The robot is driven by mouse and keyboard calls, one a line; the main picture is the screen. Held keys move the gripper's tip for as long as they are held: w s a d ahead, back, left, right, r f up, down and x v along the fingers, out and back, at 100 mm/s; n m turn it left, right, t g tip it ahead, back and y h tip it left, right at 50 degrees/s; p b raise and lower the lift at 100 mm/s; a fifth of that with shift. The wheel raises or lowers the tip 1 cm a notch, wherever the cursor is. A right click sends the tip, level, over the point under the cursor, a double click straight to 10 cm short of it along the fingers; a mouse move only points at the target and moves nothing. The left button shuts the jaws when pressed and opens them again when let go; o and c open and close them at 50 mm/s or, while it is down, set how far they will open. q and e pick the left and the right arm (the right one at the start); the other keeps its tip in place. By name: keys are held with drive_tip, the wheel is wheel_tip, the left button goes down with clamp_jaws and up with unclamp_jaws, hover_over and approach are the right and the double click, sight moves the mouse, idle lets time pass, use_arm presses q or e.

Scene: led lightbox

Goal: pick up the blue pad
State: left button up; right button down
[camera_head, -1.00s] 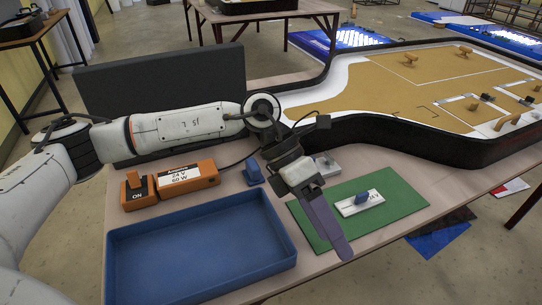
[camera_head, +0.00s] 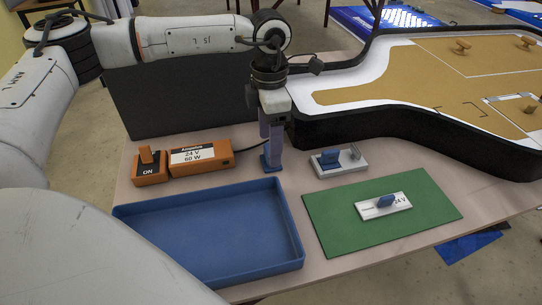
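The small blue pad (camera_head: 271,166) is on the table, just beyond the right back corner of the blue tray (camera_head: 292,225). My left gripper (camera_head: 270,152) points straight down over it, with its purple-grey fingers at the pad. The fingers cover much of the pad's upper part. I cannot tell whether they are closed on it or only around it. The pad appears to be still at table level. My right gripper is out of view.
An orange switch (camera_head: 149,170) and orange power supply (camera_head: 200,157) stand behind the empty tray. A white holder with a blue part (camera_head: 340,162) stands to the right. A green mat (camera_head: 335,225) carries a white 24 V module (camera_head: 383,206). A black panel (camera_head: 175,95) rises behind.

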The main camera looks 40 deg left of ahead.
use_arm(q)
drive_tip(key=f, duration=0.4)
drive_tip(key=shift+w+a, duration=0.1)
drive_tip(key=shift+w, duration=0.2)
drive_tip(key=c, duration=1.3)
wheel_tip(320, 180, up, 10)
drive_tip(key=shift+r, duration=0.1)
drive_tip(key=shift+c, duration=0.2)
